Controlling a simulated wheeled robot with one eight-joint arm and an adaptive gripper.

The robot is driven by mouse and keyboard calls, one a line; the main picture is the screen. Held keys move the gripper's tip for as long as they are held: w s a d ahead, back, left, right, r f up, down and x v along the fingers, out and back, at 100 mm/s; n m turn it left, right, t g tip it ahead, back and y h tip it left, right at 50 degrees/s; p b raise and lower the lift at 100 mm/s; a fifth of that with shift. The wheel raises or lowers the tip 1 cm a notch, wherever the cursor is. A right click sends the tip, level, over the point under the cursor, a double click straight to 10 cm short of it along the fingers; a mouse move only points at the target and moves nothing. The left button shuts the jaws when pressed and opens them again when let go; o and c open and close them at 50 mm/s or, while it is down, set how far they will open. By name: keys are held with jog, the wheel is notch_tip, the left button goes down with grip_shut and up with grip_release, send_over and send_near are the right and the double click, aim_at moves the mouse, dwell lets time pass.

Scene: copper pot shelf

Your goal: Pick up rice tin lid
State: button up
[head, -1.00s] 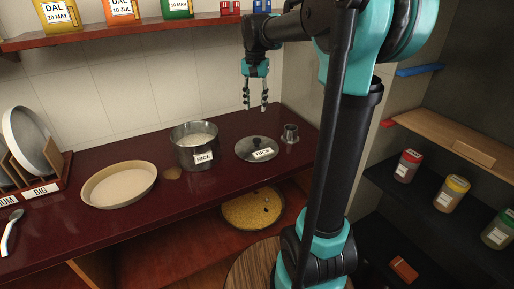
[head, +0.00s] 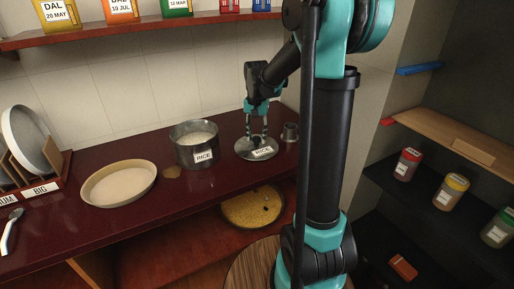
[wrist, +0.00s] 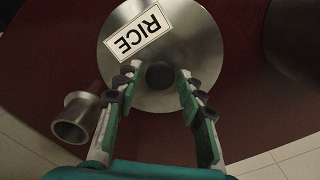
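The rice tin lid (head: 268,153) is a flat silver disc with a white RICE label and a dark round knob. It lies on the dark red counter to the right of the open rice tin (head: 192,150), which holds white rice. In the wrist view the lid (wrist: 190,35) fills the top middle, with its knob (wrist: 160,75) between my fingertips. My gripper (head: 257,139) points down over the lid. In the wrist view my gripper (wrist: 158,80) is open, with a finger on each side of the knob and a gap visible on both sides.
A small metal cup (head: 290,132) stands close to the right of the lid; it also shows in the wrist view (wrist: 76,118). A shallow round tray (head: 120,183) lies at the left. A bowl of yellow grain (head: 253,207) is on the shelf below.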

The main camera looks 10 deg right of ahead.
jog(key=shift+f, duration=0.75)
jog(key=shift+c, duration=0.4)
grip_shut()
jog(key=shift+r, duration=0.1)
